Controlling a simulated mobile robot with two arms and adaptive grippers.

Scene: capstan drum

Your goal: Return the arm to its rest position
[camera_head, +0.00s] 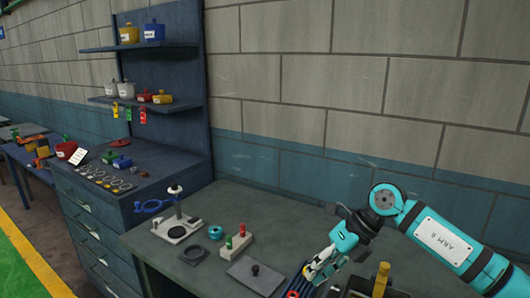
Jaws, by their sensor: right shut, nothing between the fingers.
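My right arm (440,240), turquoise with a white label plate, comes in from the right over the grey workbench (285,215). Its gripper (309,277) points down and left, low near the bench's front part. The gripper is shut with nothing held. Its tips are close to some blue and red items (295,294) at the bottom edge; I cannot tell whether they touch. My left gripper is not in view.
On the bench left of the gripper are a grey plate with a black knob (256,275), a block with red and green knobs (236,247), a teal ring (216,232), a dark ring (194,256) and a white-based stand (180,230). A brass-coloured part (381,279) stands beneath my arm.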

